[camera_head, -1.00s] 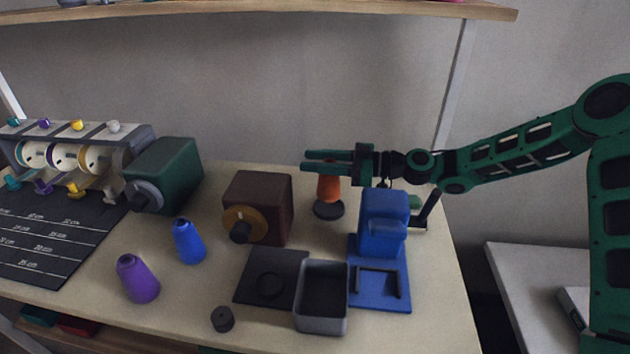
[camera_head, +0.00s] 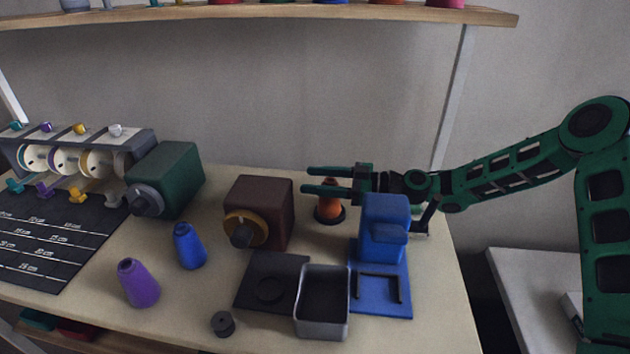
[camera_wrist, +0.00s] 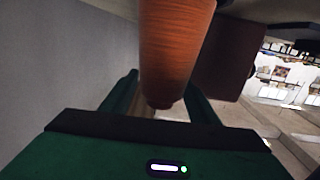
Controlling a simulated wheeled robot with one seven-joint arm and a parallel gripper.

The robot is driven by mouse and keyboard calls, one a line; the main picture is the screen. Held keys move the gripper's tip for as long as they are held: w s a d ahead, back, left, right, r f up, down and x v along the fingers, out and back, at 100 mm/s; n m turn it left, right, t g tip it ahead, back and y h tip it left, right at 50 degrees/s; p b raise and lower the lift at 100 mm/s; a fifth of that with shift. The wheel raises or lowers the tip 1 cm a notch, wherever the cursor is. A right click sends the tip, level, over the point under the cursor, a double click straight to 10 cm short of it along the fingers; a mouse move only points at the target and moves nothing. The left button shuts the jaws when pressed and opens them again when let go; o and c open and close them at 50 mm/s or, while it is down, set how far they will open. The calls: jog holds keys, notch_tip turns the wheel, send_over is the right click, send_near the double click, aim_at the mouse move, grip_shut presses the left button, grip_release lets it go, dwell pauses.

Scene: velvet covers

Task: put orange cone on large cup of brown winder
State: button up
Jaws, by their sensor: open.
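The orange cone (camera_head: 329,208) stands upright on a dark round base (camera_head: 343,217) behind the blue device. The brown winder (camera_head: 265,204) is a dark box to the left of the cone. Its front carries a tan round cup (camera_head: 232,222) with a smaller black knob-like part (camera_head: 241,237) in front. My green gripper (camera_head: 310,179) is open and level, reaching left at the cone's upper part. In the wrist view the orange cone (camera_wrist: 174,45) shows large between the two spread fingers. I cannot tell whether the fingers touch it.
A blue device (camera_head: 384,235) stands close below my gripper. A grey open bin (camera_head: 323,326), purple cone (camera_head: 138,283), blue cone (camera_head: 188,246) and black cylinder (camera_head: 223,324) are nearer. A green winder (camera_head: 170,178) stands left. The shelf (camera_head: 250,15) is above.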

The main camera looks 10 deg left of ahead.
jog(key=shift+d, duration=0.15)
jog(key=d, duration=1.1)
jog(key=shift+d+r, duration=0.35)
jog(key=shift+d, duration=0.05)
jog(key=shift+w, duration=0.15)
